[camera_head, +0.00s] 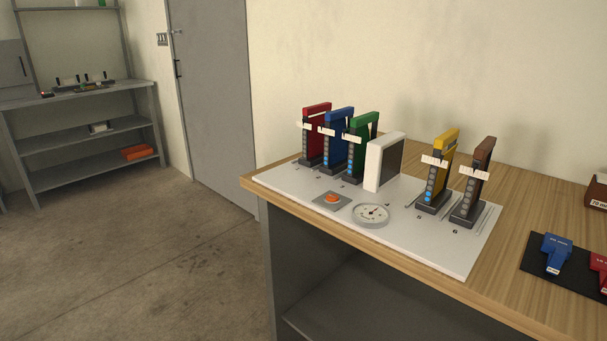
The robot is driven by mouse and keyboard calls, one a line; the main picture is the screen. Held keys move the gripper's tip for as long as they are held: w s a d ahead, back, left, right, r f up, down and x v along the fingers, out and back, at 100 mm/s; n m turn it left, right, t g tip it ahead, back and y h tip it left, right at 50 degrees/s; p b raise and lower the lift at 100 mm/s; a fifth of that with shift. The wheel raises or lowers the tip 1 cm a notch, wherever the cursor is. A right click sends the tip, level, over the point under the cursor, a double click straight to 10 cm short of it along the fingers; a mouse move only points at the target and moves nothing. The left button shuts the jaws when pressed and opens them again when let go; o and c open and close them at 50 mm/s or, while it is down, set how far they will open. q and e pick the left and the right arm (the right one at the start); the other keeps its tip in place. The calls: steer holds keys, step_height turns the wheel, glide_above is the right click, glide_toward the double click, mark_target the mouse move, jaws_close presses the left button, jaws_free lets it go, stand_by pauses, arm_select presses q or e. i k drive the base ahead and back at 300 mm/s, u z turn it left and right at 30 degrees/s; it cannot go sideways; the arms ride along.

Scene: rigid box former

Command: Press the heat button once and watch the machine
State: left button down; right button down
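The heat button looks to be the orange round button (332,199) on a small grey plate at the front left of a white panel (440,249). A round white dial (371,213) with a needle sits just right of it. Behind them stand red (316,135), blue (338,140) and green (362,147) upright units, a white block with a dark face (383,162), then yellow (438,170) and brown (471,182) units. Blue lights show on the blue, green and yellow units. Neither of my grippers is in view.
The panel lies on a wooden workbench (513,301). A black mat (539,264) at the right holds a blue piece (556,252) and a red piece (599,268). A grey shelf unit (85,149) and a grey door (212,100) stand at the left. The floor between is clear.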

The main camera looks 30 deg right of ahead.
mark_target(331, 199)
steer(key=i, duration=1.1)
steer(key=z, duration=2.35)
